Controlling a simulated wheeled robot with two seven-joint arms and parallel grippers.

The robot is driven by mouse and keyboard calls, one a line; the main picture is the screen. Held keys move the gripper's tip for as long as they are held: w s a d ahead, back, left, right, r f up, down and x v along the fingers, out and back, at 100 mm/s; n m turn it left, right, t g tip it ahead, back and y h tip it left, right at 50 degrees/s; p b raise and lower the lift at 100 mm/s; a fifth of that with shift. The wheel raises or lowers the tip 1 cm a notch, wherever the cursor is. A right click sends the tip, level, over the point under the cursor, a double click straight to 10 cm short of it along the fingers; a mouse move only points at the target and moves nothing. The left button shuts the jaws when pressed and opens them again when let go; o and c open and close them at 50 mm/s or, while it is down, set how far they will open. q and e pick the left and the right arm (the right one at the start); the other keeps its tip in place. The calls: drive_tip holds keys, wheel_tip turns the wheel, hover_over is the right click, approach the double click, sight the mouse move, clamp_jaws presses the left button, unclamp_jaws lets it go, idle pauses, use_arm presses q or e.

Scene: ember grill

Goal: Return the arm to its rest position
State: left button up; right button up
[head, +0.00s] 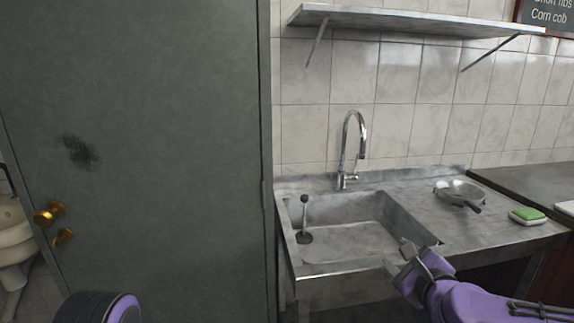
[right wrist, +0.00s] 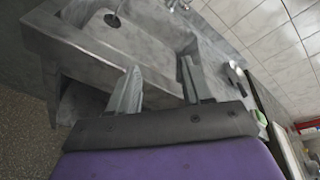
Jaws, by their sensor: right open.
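My right gripper (head: 405,259) is at the front right edge of the sink, on a purple arm coming in from the lower right. In the right wrist view its two fingers (right wrist: 158,88) are spread apart, with nothing between them. The metal sink basin (head: 350,245) lies just behind it. Whether the fingers touch the sink edge I cannot tell. A purple and black part of my own body shows at the bottom left. My left gripper is not in view.
A metal pan (head: 460,193) and a green sponge (head: 528,214) lie on the right counter. A grey door (head: 150,130) with brass knobs fills the left. A shelf (head: 400,24) hangs above.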

drive_tip(key=s+a+f+n+g+h, duration=0.1)
drive_tip(key=s+f+n+g, duration=0.3)
drive_tip(key=f, duration=0.8)
drive_tip(key=s+f+n+g, duration=0.2)
drive_tip(key=s+f+n, duration=0.4)
drive_tip(key=f, duration=0.7)
drive_tip(key=s+d+f+n+g+h, duration=0.1)
drive_tip(key=s+d+f+n+g, duration=0.2)
drive_tip(key=s+f, duration=0.5)
drive_tip(key=s+d+f+n+g+h, duration=0.2)
drive_tip(key=s+f+n, duration=0.4)
drive_tip(key=s, duration=0.9)
drive_tip(key=shift+s+d+f+g, duration=0.3)
drive_tip(key=shift+d+f+g, duration=0.2)
drive_tip(key=shift+d+f, duration=0.55)
drive_tip(key=shift+d+r, duration=0.15)
